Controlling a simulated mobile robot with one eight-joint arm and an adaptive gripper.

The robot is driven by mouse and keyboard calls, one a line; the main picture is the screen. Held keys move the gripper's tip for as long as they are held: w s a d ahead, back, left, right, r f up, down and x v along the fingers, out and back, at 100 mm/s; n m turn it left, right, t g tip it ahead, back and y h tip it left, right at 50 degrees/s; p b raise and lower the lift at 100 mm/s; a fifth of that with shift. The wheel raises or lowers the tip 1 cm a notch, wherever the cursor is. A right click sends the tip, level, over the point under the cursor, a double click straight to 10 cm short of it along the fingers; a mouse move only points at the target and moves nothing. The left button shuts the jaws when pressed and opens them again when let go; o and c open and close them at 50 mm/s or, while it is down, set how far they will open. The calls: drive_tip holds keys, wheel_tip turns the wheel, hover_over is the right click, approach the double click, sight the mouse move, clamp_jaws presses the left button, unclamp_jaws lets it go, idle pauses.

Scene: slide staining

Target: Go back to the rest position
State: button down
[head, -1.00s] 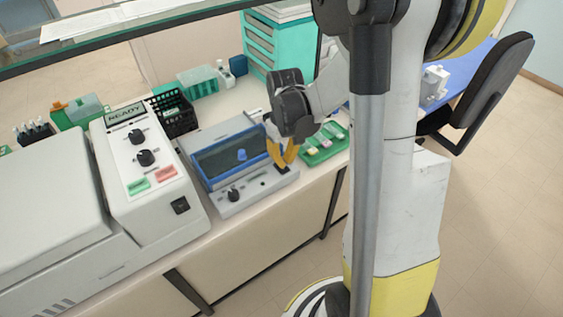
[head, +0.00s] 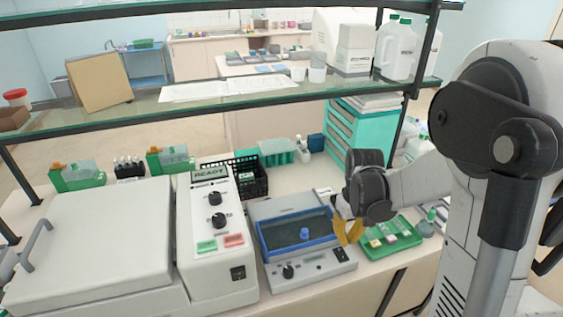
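My gripper (head: 347,232) has yellow fingers and points down over the right end of the blue-framed bench device (head: 297,243). The green tray (head: 405,238) with small coloured items is just right of the fingers. The fingertips are small in the view and partly overlap, so I cannot tell whether they are open or shut, or whether they touch the device. I see nothing clearly held. My arm reaches in from the right side of the picture.
A grey machine (head: 90,235) with a control panel reading READY (head: 214,228) stands left. A glass shelf (head: 215,95) with papers, boxes and white jugs (head: 396,50) spans above the bench. Behind are a black basket (head: 247,178), a green rack (head: 276,152) and teal drawers (head: 362,138).

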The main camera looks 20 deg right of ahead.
drive_tip(key=s+a+r+t+b, duration=0.3)
drive_tip(key=s+a+r, duration=0.1)
drive_tip(key=s+a, duration=0.1)
drive_tip(key=s+a+r+t+b, duration=0.3)
drive_tip(key=s+a+r+t, duration=0.1)
drive_tip(key=a, duration=0.4)
drive_tip(key=shift+s+a+r+b, duration=0.25)
drive_tip(key=shift+s+b, duration=0.1)
drive_tip(key=shift+s, duration=0.55)
